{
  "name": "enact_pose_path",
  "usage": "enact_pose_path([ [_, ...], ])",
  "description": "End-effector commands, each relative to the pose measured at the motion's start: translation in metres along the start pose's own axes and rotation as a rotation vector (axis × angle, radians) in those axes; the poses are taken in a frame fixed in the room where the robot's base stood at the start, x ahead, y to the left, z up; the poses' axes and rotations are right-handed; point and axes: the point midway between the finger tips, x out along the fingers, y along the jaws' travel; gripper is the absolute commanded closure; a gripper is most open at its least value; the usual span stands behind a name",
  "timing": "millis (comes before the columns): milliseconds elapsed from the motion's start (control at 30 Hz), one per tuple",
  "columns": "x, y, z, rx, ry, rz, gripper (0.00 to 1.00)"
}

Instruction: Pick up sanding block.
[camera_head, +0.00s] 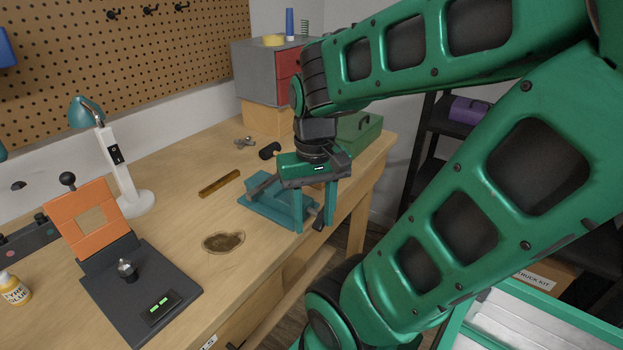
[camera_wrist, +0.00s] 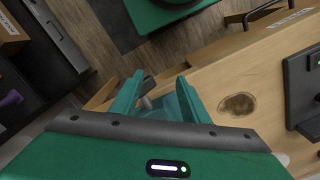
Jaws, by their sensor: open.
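I cannot make out a sanding block for certain in either view. A small dark rounded block-like piece (camera_head: 269,150) lies on the bench behind my gripper, and a narrow brown bar (camera_head: 220,183) lies left of it; neither is clearly the block. My gripper (camera_head: 313,226) points down at the bench's front edge, by the teal vise (camera_head: 262,208). Its two green fingers are apart with nothing seen held between them. In the wrist view my gripper (camera_wrist: 158,80) is also open, with the teal vise (camera_wrist: 165,107) close by its fingers. My gripper and arm hide part of the bench.
A dark device with an orange frame (camera_head: 90,218), a white lamp (camera_head: 120,165) and a glue bottle (camera_head: 14,289) stand at left. A green box (camera_head: 359,133) and grey drawer cabinet (camera_head: 262,72) stand at the back. A brown stain (camera_head: 223,242) marks bare bench.

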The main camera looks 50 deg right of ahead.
Motion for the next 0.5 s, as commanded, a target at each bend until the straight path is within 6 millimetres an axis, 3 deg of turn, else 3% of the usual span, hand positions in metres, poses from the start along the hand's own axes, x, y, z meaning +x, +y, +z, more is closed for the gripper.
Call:
enact_pose_path([
  [33, -0.005, 0.005, 0.007, 0.009, 0.01, -0.006, 0.45],
  [67, -0.008, 0.007, 0.006, 0.021, 0.013, -0.007, 0.38],
  [100, -0.012, 0.007, 0.001, 0.047, 0.014, -0.007, 0.28],
  [167, -0.019, 0.009, -0.012, 0.102, 0.015, -0.004, 0.25],
  [333, -0.047, 0.018, -0.069, 0.354, 0.018, -0.001, 0.25],
  [500, -0.072, 0.039, -0.135, 0.648, 0.02, -0.002, 0.25],
])
